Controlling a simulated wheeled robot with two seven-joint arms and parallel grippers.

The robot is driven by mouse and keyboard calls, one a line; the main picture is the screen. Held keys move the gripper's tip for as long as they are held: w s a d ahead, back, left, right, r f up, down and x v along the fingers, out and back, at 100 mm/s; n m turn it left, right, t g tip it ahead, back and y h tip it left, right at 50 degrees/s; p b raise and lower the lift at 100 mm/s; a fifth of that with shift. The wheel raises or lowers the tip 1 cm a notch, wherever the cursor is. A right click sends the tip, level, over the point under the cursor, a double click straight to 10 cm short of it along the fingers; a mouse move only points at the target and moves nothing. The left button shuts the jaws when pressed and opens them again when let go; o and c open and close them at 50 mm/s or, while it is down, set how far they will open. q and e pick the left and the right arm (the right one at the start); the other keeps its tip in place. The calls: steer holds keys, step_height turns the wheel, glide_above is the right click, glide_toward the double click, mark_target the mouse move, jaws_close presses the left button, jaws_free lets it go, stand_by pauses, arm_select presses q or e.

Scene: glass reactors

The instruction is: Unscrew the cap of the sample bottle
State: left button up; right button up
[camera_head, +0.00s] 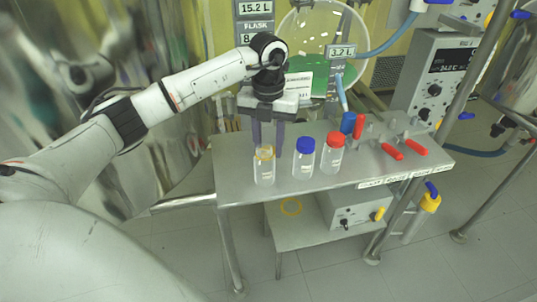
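Three clear bottles stand upright near the front left of the steel table (235,165): one with a yellow-orange cap (264,152), one with a blue cap (305,145) and one with a red cap (336,138). Nothing readable shows which is the sample bottle. My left gripper (267,146) points down over the yellow-capped bottle (264,174). Its two purple fingers are apart, with their tips at about the cap's height and seemingly just behind it. I see no clear contact with the cap. My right gripper is out of view.
A box (349,212) stands on the lower shelf. A round glass vessel (322,40) stands behind. The table's left front corner is clear.

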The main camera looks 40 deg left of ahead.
arm_select(q)
step_height(320, 180, down, 3)
steer(key=shift+f, duration=0.2)
steer(key=shift+f, duration=0.2)
steer(key=o, duration=1.2)
steer(key=shift+c, duration=0.2)
steer(key=shift+r, duration=0.2)
step_height(320, 180, up, 12)
